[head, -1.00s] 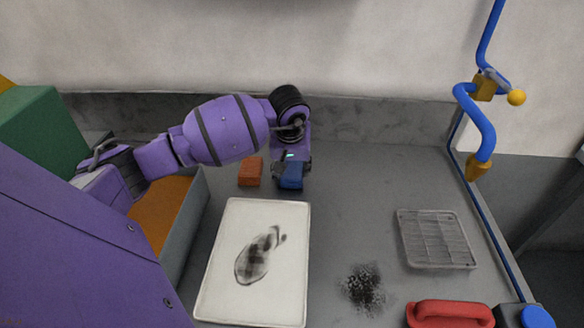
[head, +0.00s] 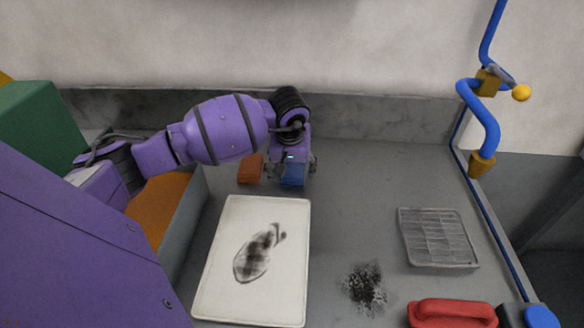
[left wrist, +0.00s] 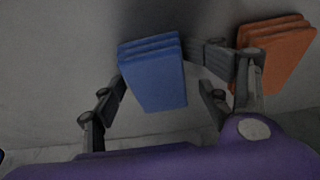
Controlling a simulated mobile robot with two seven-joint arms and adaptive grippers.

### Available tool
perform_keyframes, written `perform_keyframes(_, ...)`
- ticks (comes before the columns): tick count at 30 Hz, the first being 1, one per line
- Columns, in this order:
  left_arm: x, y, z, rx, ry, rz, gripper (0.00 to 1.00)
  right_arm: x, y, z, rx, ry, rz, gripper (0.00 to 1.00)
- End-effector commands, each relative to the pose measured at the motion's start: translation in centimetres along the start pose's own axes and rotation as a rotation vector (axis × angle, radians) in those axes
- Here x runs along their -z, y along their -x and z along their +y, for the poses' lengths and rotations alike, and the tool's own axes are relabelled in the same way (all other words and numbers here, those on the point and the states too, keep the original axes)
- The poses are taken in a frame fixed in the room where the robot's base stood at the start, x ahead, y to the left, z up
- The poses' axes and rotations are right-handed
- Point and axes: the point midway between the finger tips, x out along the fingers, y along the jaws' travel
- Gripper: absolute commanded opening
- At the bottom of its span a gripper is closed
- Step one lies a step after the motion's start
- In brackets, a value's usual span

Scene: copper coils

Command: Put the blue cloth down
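The folded blue cloth (head: 293,174) lies on the grey worktop at the back, just right of a folded orange cloth (head: 250,169). My left gripper (head: 292,172) is above the blue cloth with its fingers spread to either side of it. In the left wrist view the blue cloth (left wrist: 155,75) sits between the parted fingers. The right-hand finger there is close to the cloth's edge; I cannot tell if it touches. The orange cloth (left wrist: 274,55) lies just beyond that finger. My right gripper is not in view.
A white tray (head: 215,275) with a dark smudge lies in front. A wire rack (head: 437,238), a dark powder patch (head: 364,288) and a red handled object (head: 452,313) are to the right. A grey-walled bin (head: 186,220) stands left. The middle worktop is clear.

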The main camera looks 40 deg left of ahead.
Motion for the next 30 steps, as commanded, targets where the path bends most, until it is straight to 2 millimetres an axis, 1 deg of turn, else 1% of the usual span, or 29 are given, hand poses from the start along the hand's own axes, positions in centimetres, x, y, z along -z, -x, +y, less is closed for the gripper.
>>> perform_keyframes(8,0.1,0.2,0.1,-0.002,0.000,0.001,0.67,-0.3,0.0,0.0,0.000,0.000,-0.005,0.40)
perform_keyframes(11,0.3,0.9,0.1,-0.005,0.001,0.003,0.67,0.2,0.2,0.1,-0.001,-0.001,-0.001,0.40)
perform_keyframes(13,0.7,2.0,0.2,-0.008,0.002,0.006,0.67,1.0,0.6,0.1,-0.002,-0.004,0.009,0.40)
perform_keyframes(14,0.8,2.4,0.1,-0.005,0.000,0.010,0.67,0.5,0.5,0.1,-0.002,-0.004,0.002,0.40)
perform_keyframes(17,0.7,4.3,0.1,-0.003,-0.003,0.010,0.67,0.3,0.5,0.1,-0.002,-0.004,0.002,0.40)
perform_keyframes(24,0.7,9.7,0.1,-0.003,-0.001,0.009,0.67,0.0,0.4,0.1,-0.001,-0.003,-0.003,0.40)
perform_keyframes(27,0.6,11.3,0.0,-0.002,-0.001,0.007,0.67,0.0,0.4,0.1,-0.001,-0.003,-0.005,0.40)
perform_keyframes(30,0.6,12.5,0.1,-0.002,0.001,0.006,0.67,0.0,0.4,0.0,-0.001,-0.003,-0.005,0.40)
